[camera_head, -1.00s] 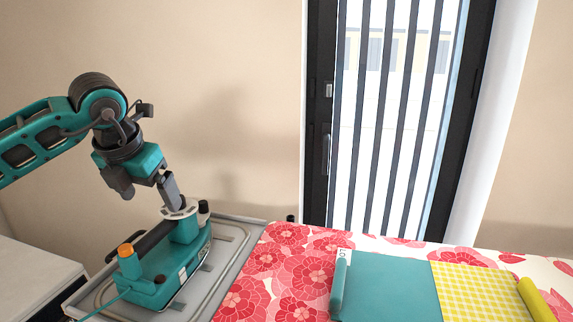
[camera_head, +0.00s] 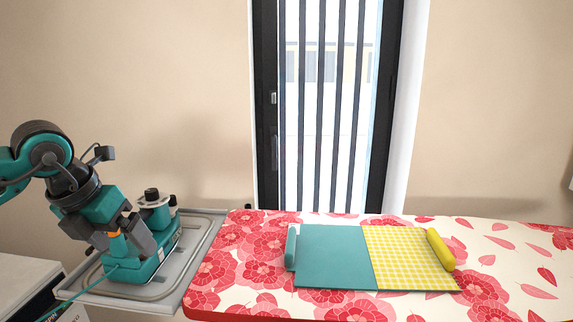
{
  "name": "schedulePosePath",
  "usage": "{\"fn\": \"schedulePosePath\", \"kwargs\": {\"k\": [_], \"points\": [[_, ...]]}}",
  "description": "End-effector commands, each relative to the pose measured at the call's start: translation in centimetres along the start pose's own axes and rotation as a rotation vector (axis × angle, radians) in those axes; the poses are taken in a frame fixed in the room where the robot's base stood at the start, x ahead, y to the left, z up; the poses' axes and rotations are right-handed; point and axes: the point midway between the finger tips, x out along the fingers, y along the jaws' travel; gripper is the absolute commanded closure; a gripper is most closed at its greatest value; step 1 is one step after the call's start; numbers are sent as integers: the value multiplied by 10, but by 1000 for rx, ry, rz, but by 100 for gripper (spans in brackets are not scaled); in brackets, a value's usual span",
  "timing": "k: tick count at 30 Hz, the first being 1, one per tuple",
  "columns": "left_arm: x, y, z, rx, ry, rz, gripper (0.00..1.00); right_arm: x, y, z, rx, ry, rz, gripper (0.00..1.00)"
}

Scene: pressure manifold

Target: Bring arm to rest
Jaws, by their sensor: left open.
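My left arm comes in from the left, with its gripper (camera_head: 126,238) low over the near part of the teal manifold device (camera_head: 158,252). The gripper is open. Its fingers hide part of the device, and an orange part (camera_head: 114,232) shows beside them; I cannot tell whether they touch it. The device has a pale round fitting with a dark knob (camera_head: 152,194) on its far end. A teal cable (camera_head: 82,290) runs from it to the lower left. My right gripper is not in view.
The device stands on a grey metal tray (camera_head: 205,240). To the right is a table with a red floral cloth (camera_head: 240,270), bearing a teal mat (camera_head: 335,258) and a yellow checked mat (camera_head: 410,262) with rolled ends. A barred window (camera_head: 325,110) is behind. A white cabinet (camera_head: 25,285) stands at lower left.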

Motion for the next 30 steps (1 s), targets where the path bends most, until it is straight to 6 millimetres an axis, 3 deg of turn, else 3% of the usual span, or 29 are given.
{"fn": "schedulePosePath", "kwargs": {"k": [3, 7, 12, 15, 19, 23, 26, 30], "points": [[32, -56, -12, 38, 31, -228, 6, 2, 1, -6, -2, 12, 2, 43], [53, -125, -29, 29, 51, -529, 6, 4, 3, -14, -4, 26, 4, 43], [55, -208, -47, -115, 55, -979, 6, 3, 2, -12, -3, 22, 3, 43], [48, -238, -50, -280, 41, -1217, 6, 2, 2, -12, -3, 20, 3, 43], [42, -251, -44, -574, 6, -1468, 6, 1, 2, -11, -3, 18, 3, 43], [53, -238, -37, -951, -39, -1630, 6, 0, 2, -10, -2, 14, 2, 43], [77, -214, -40, -1280, -78, -1679, 6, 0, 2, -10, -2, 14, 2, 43], [129, -171, -68, -1781, -123, -1624, 6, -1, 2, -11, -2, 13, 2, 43]]}}
